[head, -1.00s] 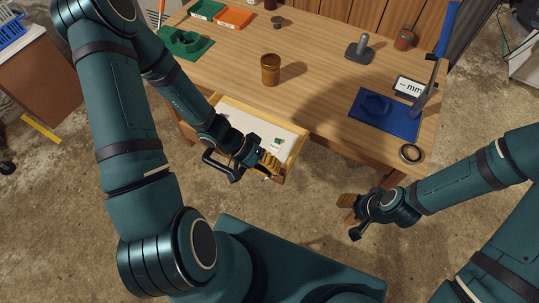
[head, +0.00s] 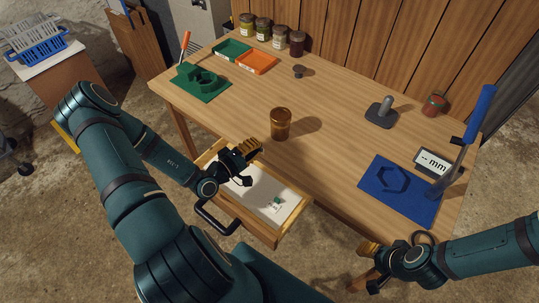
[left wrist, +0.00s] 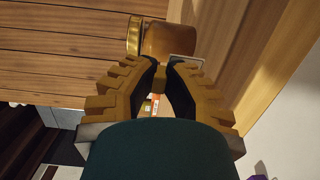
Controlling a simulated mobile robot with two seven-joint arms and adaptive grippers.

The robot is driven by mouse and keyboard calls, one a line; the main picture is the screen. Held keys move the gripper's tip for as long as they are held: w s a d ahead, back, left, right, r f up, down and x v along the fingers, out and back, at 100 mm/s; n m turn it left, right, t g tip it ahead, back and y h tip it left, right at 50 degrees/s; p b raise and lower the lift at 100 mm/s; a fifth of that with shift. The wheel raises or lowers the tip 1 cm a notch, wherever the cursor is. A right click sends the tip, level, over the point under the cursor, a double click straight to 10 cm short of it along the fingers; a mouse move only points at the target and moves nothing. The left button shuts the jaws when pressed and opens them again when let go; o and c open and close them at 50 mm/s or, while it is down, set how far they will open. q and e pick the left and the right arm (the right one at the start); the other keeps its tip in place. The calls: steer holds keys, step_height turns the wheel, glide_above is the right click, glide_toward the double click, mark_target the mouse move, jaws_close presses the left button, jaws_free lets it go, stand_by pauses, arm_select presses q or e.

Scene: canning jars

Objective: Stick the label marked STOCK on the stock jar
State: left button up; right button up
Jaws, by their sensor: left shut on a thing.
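An amber jar (head: 280,124) stands upright on the table behind the open drawer (head: 293,222); part of it also shows beyond my fingers in the left wrist view (left wrist: 168,42). My left gripper (head: 251,148) is above the back of the drawer, by the table edge, in front and left of the jar. It is shut on a small pale piece (left wrist: 184,58), probably a label, at the fingertips; its marking is not readable. Small white and green labels (head: 276,203) lie in the drawer, too small to read. My right gripper (head: 368,250) is off the table's front right, its opening unclear.
Several filled jars (head: 262,30) stand along the back. A green tray (head: 232,50), an orange tray (head: 257,62) and a green fixture (head: 200,82) are at the back left. A grey stamp-like tool (head: 381,114), blue fixture (head: 400,190) and display (head: 434,162) are right.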

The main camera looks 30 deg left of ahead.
mark_target(275, 130)
arm_select(q)
steer(key=shift+w+a+y, duration=0.3)
steer(key=shift+w, duration=0.1)
steer(key=shift+s, duration=0.1)
steer(key=shift+p, duration=0.3)
steer(key=shift+w+d, duration=0.15)
steer(key=shift+w, duration=0.75)
steer(key=shift+w+d, duration=0.2)
steer(key=shift+w, duration=0.75)
steer(key=shift+w+d, duration=0.15)
steer(key=shift+w, duration=0.75)
steer(key=shift+w+d+p, duration=0.15)
steer(key=shift+w+p, duration=0.15)
steer(key=shift+w, duration=0.35)
stand_by(0.7)
steer(key=o, duration=0.8)
steer(key=shift+c, duration=0.2)
